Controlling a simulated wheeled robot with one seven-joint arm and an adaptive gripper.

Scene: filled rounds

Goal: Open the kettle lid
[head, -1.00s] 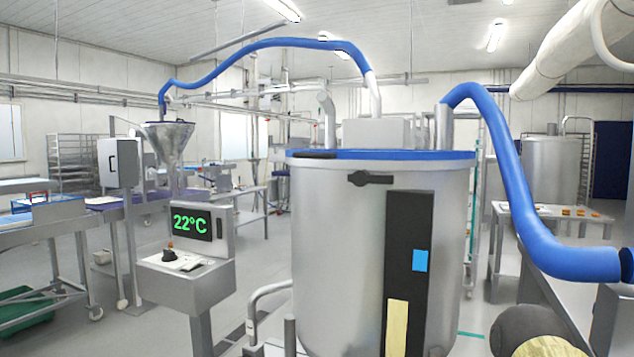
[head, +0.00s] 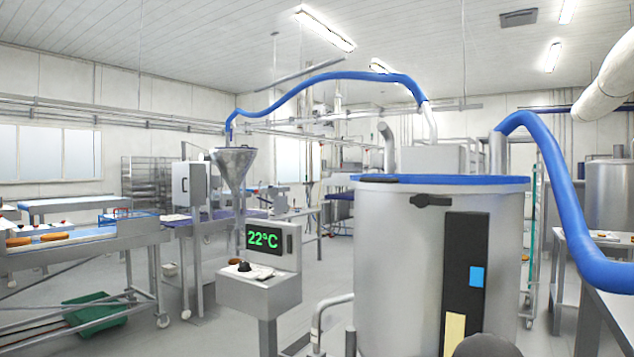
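The kettle (head: 400,265) is a large steel cylinder right of centre in the head view. Its blue lid (head: 470,181) lies flat across the top rim and looks closed. A black handle or latch (head: 432,201) sits on the kettle's front just below the rim. A black panel with a blue patch (head: 466,270) and a pale yellow patch runs down the front. My gripper is not in view. A rounded dark grey shape at the bottom edge, in front of the kettle, looks like part of my arm.
A control stand (head: 262,290) reading 22°C stands left of the kettle. A bent steel pipe (head: 316,325) rises at the kettle's lower left. A blue hose (head: 575,215) curves down on the right. Conveyor tables (head: 85,245) stand at left, with open floor between.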

